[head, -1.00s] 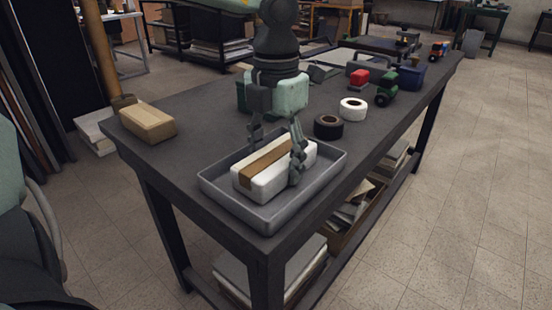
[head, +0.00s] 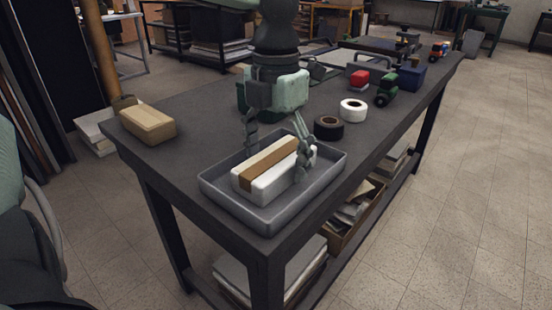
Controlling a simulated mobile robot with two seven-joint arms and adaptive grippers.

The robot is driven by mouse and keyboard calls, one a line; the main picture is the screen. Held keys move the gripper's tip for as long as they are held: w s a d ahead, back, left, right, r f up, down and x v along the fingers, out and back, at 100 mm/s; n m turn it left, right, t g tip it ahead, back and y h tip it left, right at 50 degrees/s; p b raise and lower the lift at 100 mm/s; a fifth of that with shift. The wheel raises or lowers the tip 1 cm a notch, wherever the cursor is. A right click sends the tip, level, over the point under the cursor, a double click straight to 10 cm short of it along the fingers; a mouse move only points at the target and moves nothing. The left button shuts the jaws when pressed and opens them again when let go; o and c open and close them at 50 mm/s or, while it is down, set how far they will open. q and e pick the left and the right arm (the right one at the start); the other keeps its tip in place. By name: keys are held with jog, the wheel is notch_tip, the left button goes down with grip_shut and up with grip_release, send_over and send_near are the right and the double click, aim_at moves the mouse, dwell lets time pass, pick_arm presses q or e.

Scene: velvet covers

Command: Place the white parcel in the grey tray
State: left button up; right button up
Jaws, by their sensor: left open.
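The white parcel (head: 276,182) with a brown band across its top lies inside the grey tray (head: 268,219) at the near end of the dark table. My left gripper (head: 277,150) is above the far side of the parcel, pointing down. Its fingers are spread apart, one behind the parcel and one by its right end. It is open and holds nothing. My right gripper is not in view.
A tan box (head: 148,125) stands at the table's left edge. A black tape roll (head: 328,128) and a white tape roll (head: 353,110) lie right of the gripper. A red object (head: 359,78), a green toy vehicle (head: 387,91) and a blue box (head: 411,76) stand farther back.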

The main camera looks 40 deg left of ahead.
aim_at(276, 158)
pick_arm(q)
notch_tip(276, 158, up, 11)
jog(key=shift+r, duration=0.15)
dwell(0.6)
